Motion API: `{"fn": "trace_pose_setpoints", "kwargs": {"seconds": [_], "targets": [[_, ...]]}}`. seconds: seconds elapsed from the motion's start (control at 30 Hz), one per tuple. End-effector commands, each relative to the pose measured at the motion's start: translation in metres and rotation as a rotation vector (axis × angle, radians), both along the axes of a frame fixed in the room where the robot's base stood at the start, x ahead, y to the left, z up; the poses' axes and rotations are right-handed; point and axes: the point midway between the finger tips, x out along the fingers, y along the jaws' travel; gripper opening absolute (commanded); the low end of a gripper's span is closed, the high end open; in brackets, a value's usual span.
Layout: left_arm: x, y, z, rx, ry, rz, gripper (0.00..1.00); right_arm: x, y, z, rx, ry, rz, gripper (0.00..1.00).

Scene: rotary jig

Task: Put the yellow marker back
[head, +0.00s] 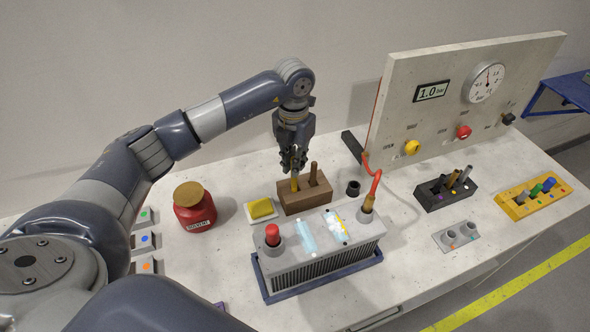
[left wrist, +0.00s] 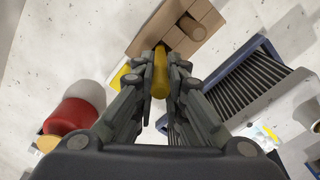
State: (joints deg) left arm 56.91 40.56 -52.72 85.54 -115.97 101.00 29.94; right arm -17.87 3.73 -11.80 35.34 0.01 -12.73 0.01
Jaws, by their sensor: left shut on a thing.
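My left gripper (head: 293,160) points down over a brown wooden block (head: 304,201) in the head view and is shut on the yellow marker (head: 294,184). The marker is upright, with its lower end at the block; I cannot tell how deep it sits in it. In the left wrist view the yellow marker (left wrist: 160,75) lies between the fingertips (left wrist: 163,80), beside the wooden block (left wrist: 190,25). A brown peg (head: 313,172) stands in the block right of the marker. My right gripper is not in view.
A grey finned unit (head: 320,260) sits in a blue tray in front of the block. A yellow sponge (head: 261,208) and red jar (head: 194,205) stand left. A panel with gauge (head: 484,82), a black holder (head: 446,192) and a yellow rack (head: 532,198) are right.

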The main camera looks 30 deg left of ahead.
Motion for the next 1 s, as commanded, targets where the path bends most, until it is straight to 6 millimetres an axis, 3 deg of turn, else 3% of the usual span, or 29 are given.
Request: {"fn": "trace_pose_setpoints", "kwargs": {"seconds": [0.27, 0.6, 0.63, 0.7, 1.0], "targets": [[-0.001, 0.0, -0.033, 0.001, 0.002, -0.001, 0.0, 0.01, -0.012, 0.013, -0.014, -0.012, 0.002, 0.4], [0.0, 0.0, -0.039, 0.001, 0.0, -0.001, 0.0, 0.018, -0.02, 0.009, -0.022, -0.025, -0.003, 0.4], [0.0, 0.0, -0.039, 0.001, -0.001, -0.001, 0.14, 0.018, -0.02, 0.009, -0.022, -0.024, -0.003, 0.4], [0.0, 0.0, -0.038, 0.001, -0.001, -0.001, 0.29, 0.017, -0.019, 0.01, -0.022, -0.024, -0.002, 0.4], [0.0, 0.0, -0.038, 0.001, 0.0, -0.001, 0.31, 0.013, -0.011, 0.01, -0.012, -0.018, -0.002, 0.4]]}}
